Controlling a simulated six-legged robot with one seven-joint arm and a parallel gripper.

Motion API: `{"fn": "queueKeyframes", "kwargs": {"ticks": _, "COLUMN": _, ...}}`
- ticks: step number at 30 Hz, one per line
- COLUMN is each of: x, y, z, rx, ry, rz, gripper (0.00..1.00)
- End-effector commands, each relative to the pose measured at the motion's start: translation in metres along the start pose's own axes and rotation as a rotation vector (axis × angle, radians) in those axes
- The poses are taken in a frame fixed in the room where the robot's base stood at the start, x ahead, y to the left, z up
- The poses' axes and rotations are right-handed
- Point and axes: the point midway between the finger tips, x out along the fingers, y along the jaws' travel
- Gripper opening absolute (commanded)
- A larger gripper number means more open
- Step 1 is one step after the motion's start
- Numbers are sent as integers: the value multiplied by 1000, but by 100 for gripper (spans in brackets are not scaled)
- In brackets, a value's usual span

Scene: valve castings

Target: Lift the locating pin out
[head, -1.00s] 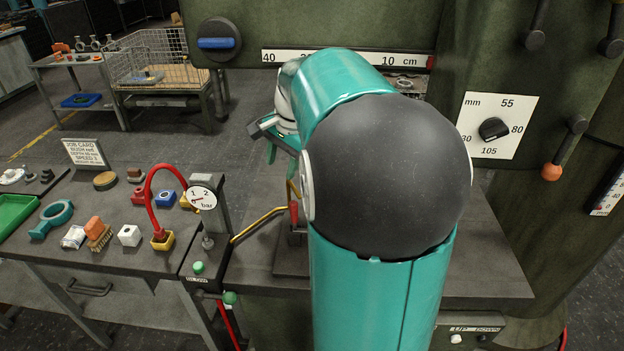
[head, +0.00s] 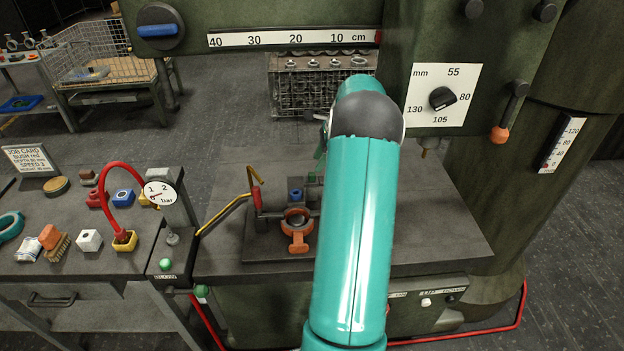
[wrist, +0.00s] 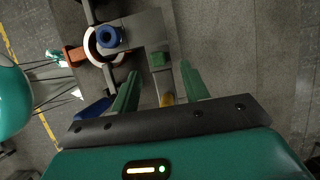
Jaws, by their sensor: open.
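The fixture (head: 258,245) lies on the machine table. It carries an orange ring-shaped part with a handle (head: 298,238) and, behind it, a small upright blue piece (head: 295,194). I cannot tell for sure which part is the locating pin; the blue piece may be it. In the wrist view, the blue piece (wrist: 110,37) has a dark centre and lies up and left of my fingers, beside the orange part (wrist: 74,55). My gripper (wrist: 160,86) is open, with its green fingers apart. A yellow item (wrist: 167,99) shows between them; contact is unclear. My arm hides some of the fixture in the head view.
A red upright part (head: 257,198) and a yellow tube (head: 222,216) stand at the fixture's left. A gauge post (head: 160,193) with a red hose is farther left. The table's right side (head: 440,220) is clear. The machine head (head: 480,60) overhangs behind.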

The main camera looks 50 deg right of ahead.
Motion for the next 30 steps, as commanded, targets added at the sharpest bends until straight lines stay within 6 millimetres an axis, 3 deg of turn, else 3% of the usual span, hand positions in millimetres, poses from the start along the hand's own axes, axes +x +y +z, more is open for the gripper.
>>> {"fn": "queueKeyframes", "kwargs": {"ticks": 6, "x": 34, "y": 4, "z": 0, "rx": 0, "ry": 0, "rz": 3, "gripper": 45}}
{"fn": "queueKeyframes", "kwargs": {"ticks": 15, "x": 40, "y": 4, "z": 0, "rx": -1, "ry": 1, "rz": 0, "gripper": 45}}
{"fn": "queueKeyframes", "kwargs": {"ticks": 22, "x": 40, "y": 4, "z": 0, "rx": -2, "ry": 1, "rz": 1, "gripper": 2}}
{"fn": "queueKeyframes", "kwargs": {"ticks": 30, "x": 39, "y": 4, "z": 1, "rx": -2, "ry": 1, "rz": 0, "gripper": 0}}
